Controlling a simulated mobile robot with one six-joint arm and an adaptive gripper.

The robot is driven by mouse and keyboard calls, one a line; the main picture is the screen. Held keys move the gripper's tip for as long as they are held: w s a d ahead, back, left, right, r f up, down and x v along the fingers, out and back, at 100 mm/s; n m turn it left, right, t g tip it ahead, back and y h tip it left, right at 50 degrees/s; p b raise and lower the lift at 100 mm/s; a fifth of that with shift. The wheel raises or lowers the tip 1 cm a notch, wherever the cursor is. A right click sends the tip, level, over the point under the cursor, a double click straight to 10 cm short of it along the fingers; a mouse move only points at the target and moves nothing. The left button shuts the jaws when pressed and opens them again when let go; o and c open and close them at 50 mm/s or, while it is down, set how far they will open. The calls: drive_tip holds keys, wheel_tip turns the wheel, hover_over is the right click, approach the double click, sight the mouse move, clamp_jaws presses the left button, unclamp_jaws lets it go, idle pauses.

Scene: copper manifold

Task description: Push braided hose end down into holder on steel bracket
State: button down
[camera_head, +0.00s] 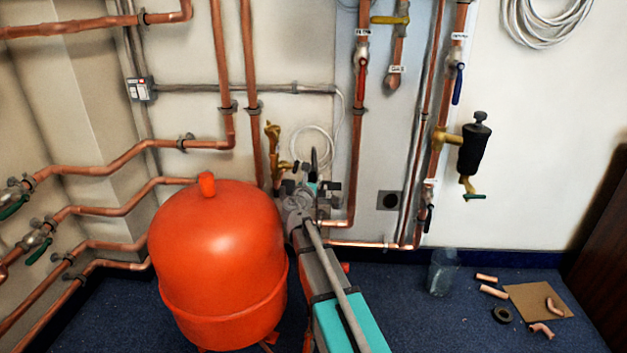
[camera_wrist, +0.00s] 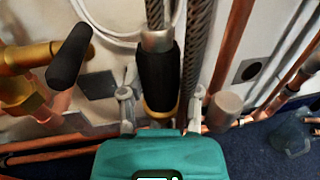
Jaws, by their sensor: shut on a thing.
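The braided hose end (camera_wrist: 158,75) is a black sleeve with a metal collar above and a brass tip below. It stands roughly upright in the middle of the wrist view. My gripper (camera_wrist: 160,106) is shut on it, with one grey finger on each side. In the head view my gripper (camera_head: 301,198) is just right of the red tank, and a dark upright piece shows above it. A dark grey flat plate (camera_wrist: 98,86) lies left of the hose end; I cannot tell if it is the steel bracket. The holder is not clearly visible.
A brass valve with a black handle (camera_wrist: 70,56) is close on the left. A second braided length (camera_wrist: 196,48) runs close on the right, beside a grey cylinder (camera_wrist: 226,104). The red tank (camera_head: 215,255) stands left of my arm. Copper pipes line the wall.

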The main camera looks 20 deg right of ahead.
drive_tip(key=shift+c, duration=1.2)
unclamp_jaws()
drive_tip(key=shift+s+a, duration=0.1)
drive_tip(key=v, duration=1.1)
drive_tip(key=shift+s, duration=0.4)
drive_tip(key=shift+a, duration=0.1)
